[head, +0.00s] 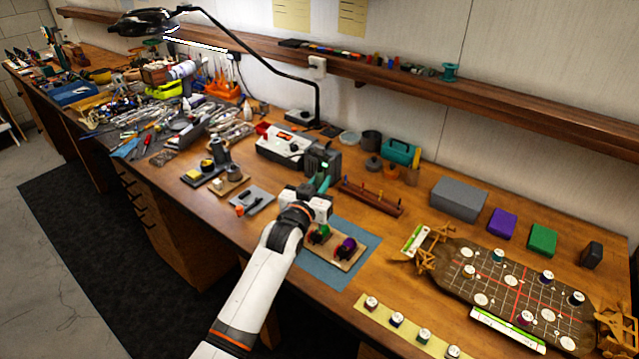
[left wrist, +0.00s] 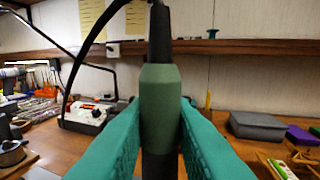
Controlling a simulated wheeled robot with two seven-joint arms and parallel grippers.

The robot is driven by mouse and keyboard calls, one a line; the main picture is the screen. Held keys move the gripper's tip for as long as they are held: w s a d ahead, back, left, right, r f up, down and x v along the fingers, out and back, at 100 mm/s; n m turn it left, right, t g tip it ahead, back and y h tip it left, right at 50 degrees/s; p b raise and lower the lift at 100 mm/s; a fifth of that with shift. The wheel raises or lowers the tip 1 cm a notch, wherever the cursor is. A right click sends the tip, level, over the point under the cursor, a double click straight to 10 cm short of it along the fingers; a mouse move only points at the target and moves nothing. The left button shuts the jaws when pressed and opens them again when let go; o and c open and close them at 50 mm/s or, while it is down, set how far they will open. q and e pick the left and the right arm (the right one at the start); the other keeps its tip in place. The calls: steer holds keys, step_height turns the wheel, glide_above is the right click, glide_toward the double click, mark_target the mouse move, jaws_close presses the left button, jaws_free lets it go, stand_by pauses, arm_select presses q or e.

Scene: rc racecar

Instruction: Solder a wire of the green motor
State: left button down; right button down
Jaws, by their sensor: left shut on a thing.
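The green motor (head: 320,233) sits beside a purple motor (head: 347,249) on a small wooden board, on a blue-grey mat (head: 370,245). My left gripper (head: 323,184) is above and behind the motors, near the dark soldering station (head: 322,158) with a lit green display. In the left wrist view, its teal fingers (left wrist: 160,140) are shut on a soldering iron (left wrist: 160,95) with a green handle and black upper end, held upright. The tip of the iron is hidden. My left arm partly blocks the area beside the motors. The wires are too small to tell.
A white and dark device (head: 280,146) stands left of the station. A wooden rack with pegs (head: 370,197) is to the right. A dark board with round pieces (head: 470,280) fills the right side. A black lamp arm (head: 317,95) rises behind.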

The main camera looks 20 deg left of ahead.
mark_target(319, 168)
arm_select(q)
steer(key=shift+f+b, duration=0.4)
steer(key=shift+f, duration=0.2)
stand_by(0.8)
steer(key=shift+p, duration=0.3)
stand_by(1.8)
stand_by(0.5)
step_height(319, 168, up, 6)
steer(key=p, duration=0.5)
steer(key=shift+p, duration=0.3)
